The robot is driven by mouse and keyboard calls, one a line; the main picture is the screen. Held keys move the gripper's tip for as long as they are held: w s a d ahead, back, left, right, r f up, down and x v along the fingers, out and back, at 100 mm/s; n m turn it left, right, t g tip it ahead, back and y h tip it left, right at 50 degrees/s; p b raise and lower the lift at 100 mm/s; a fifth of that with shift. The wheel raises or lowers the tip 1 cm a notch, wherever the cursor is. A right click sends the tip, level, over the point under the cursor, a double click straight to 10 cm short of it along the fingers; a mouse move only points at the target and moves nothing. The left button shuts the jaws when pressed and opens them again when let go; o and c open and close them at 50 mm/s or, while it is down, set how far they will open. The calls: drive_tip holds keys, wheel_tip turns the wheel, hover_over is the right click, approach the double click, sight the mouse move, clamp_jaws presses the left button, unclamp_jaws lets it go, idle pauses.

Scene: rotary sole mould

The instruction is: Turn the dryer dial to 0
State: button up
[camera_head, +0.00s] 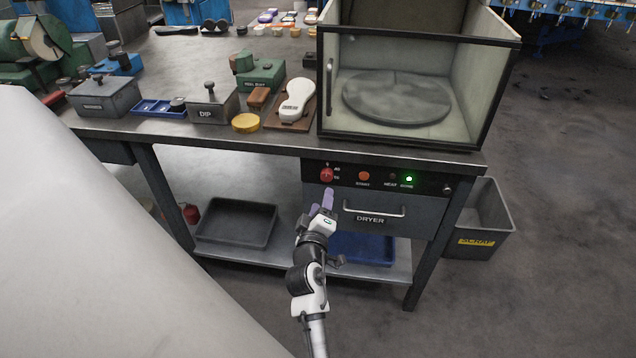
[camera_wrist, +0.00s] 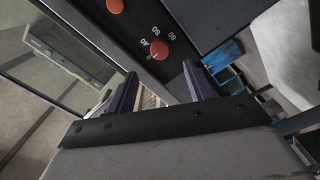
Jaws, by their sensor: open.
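The red dryer dial (camera_head: 327,175) sits at the left of the black control panel (camera_head: 385,182), with number marks around it. In the wrist view the dial (camera_wrist: 159,50) lies just beyond my fingertips, near the picture's top middle. I cannot tell clearly which mark it points to. My gripper (camera_head: 328,194) is open and empty, just below and in front of the dial in the head view. In the wrist view its two purple fingers (camera_wrist: 160,72) stand apart on either side of the dial's line, and they do not appear to hold it.
An orange start button (camera_head: 364,176) and a lit green lamp (camera_head: 409,179) are right of the dial. The dryer drawer handle (camera_head: 374,211) is below. The glass-sided chamber (camera_head: 330,100) stands above on the bench. A grey bin (camera_head: 485,222) stands right; shelf trays (camera_head: 236,222) are underneath.

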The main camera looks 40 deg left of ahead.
drive_tip(key=v, duration=0.5)
drive_tip(key=shift+s+b, duration=0.15)
drive_tip(key=shift+b, duration=0.25)
